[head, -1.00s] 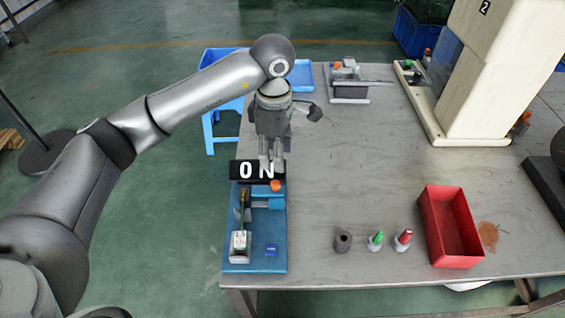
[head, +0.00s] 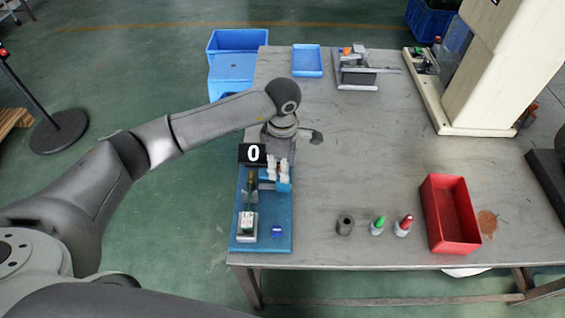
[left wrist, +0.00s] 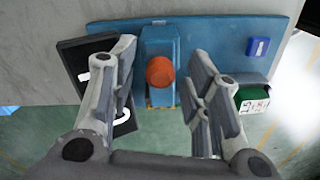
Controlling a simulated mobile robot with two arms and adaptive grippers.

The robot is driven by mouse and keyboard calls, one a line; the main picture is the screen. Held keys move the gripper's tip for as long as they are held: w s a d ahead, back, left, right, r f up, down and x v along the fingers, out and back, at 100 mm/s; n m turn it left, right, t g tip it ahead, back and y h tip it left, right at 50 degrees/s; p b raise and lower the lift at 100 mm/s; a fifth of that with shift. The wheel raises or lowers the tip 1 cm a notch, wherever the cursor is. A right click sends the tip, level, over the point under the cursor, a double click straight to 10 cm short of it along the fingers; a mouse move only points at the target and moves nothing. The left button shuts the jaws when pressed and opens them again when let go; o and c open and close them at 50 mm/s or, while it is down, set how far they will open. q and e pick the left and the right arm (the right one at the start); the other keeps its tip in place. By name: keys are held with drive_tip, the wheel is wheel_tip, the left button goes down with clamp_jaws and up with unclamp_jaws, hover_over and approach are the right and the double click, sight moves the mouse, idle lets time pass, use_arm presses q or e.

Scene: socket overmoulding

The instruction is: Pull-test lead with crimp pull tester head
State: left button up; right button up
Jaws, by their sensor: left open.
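The pull tester sits on a blue base plate (head: 263,243) at the table's left edge. Its black display (head: 251,154) shows a 0, with its right part hidden by my gripper. The tester's blue block (left wrist: 160,38) carries an orange knob (left wrist: 160,71) in the left wrist view. My left gripper (head: 278,169) is open above the block, one finger on each side of the knob, which I cannot make out in the head view. A dark lead (head: 251,187) runs along the plate toward a white and green block (head: 247,225). Whether it is clamped I cannot tell.
A small blue piece (head: 277,231) lies on the plate. A dark cylinder (head: 345,224), a green-tipped bottle (head: 378,225), a red-tipped bottle (head: 403,226) and a red bin (head: 448,226) stand to the right. A grey fixture (head: 357,72) and blue tray (head: 307,61) are behind. The middle table is clear.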

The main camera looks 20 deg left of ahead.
sight(264, 172)
use_arm(q)
drive_tip(key=c, duration=0.4)
clamp_jaws()
drive_tip(key=shift+s+a+b, duration=0.25)
drive_tip(key=shift+a, duration=0.65)
drive_tip(key=shift+s+a+b, duration=0.2)
drive_tip(key=shift+a, duration=0.65)
drive_tip(key=shift+s+a, duration=0.15)
drive_tip(key=shift+a, duration=0.35)
use_arm(e)
drive_tip(key=shift+s+d+f, duration=0.2)
drive_tip(key=shift+s+f, duration=0.4)
drive_tip(key=shift+s, duration=0.05)
use_arm(q)
drive_tip(key=shift+o, duration=0.2)
unclamp_jaws()
drive_tip(key=o, duration=0.4)
drive_tip(key=shift+a, duration=0.1)
drive_tip(key=shift+c, duration=0.2)
use_arm(e)
drive_tip(key=shift+a, duration=0.1)
